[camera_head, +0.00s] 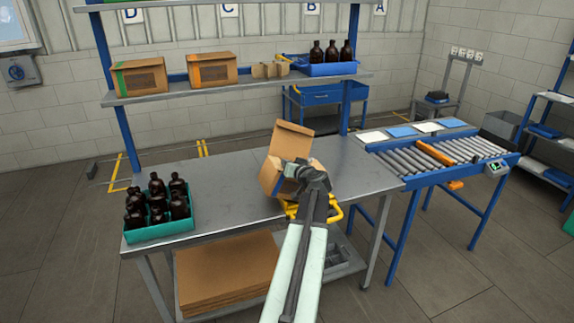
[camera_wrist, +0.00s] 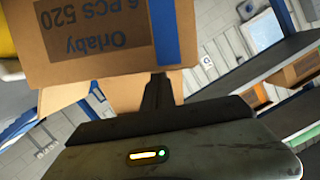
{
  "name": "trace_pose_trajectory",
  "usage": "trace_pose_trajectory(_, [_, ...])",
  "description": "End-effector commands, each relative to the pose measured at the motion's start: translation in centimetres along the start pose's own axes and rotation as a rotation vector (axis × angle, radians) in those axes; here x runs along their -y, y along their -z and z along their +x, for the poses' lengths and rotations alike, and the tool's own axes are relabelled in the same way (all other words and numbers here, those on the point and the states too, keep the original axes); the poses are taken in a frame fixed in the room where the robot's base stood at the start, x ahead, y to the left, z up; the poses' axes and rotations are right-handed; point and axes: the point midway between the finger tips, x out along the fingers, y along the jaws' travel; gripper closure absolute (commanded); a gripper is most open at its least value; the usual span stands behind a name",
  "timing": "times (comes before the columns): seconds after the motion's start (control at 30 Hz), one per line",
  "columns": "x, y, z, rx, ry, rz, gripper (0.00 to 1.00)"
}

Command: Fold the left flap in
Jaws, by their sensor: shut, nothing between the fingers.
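The cardboard box (camera_head: 268,176) stands on the grey workbench, with one tall flap (camera_head: 292,139) raised at its back. The rest of its top is largely hidden behind my arm. My gripper (camera_head: 304,170) is at the box's top in the head view. In the wrist view, my gripper's fingers (camera_wrist: 157,92) are together, beside a cardboard face (camera_wrist: 105,40) with upside-down print and a blue stripe. A plain cardboard flap (camera_wrist: 120,92) lies behind the fingers. I cannot tell whether they touch it. The left flap cannot be clearly told apart.
A teal crate (camera_head: 160,232) of amber bottles stands at the bench's left. A yellow part (camera_head: 291,207) shows beside the box. A roller conveyor (camera_head: 440,156) adjoins the bench at right. A shelf (camera_head: 235,87) with boxes and a blue bottle tray (camera_head: 330,69) runs above.

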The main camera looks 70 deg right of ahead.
Motion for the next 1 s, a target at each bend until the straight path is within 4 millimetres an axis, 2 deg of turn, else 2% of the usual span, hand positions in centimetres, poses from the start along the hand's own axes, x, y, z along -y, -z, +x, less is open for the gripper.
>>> trace_pose_trajectory(0.13, [0.2,1.4,-0.2,0.000,0.001,0.000,1.00])
trace_pose_trajectory(0.3, [0.6,4.8,-1.1,0.002,0.005,-0.001,1.00])
trace_pose_trajectory(0.33, [0.4,4.1,-2.4,0.001,0.002,-0.001,1.00])
trace_pose_trajectory(0.4, [0.3,3.9,-4.5,0.001,0.001,-0.001,1.00])
trace_pose_trajectory(0.6, [0.2,3.8,-8.8,0.001,0.003,-0.001,1.00])
trace_pose_trajectory(0.77, [0.1,3.7,-10.3,0.002,0.006,-0.002,1.00])
trace_pose_trajectory(1.0, [0.2,3.6,-10.4,0.003,0.008,-0.002,1.00])
